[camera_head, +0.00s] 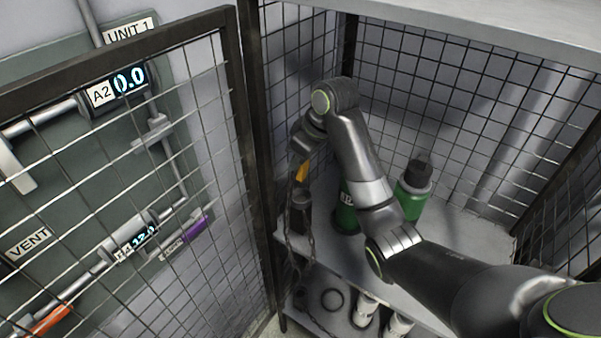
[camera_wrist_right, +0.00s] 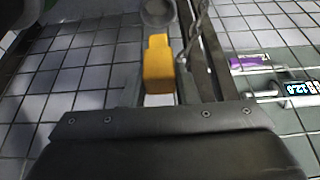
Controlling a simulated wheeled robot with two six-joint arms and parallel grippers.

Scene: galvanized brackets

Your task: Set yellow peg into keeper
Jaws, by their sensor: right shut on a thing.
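The yellow peg (camera_head: 301,172) is in my right gripper (camera_head: 300,160), near the cage's front post in the head view. In the right wrist view the peg (camera_wrist_right: 158,62) sits in front of the gripper body, and my right gripper (camera_wrist_right: 160,85) is shut on it. A dark upright holder (camera_head: 300,215), which looks like the keeper, is just below the peg; I cannot tell whether they touch. A grey round part (camera_wrist_right: 157,12) lies beyond the peg's far end in the wrist view. My left gripper is not in view.
A chain (camera_head: 291,240) hangs beside the post. Green bottles (camera_head: 413,192) stand on the shelf (camera_head: 455,235) behind my right arm. White containers (camera_head: 365,310) are on the lower shelf. A mesh door (camera_head: 245,130) stands at left, before a panel with pipes and displays.

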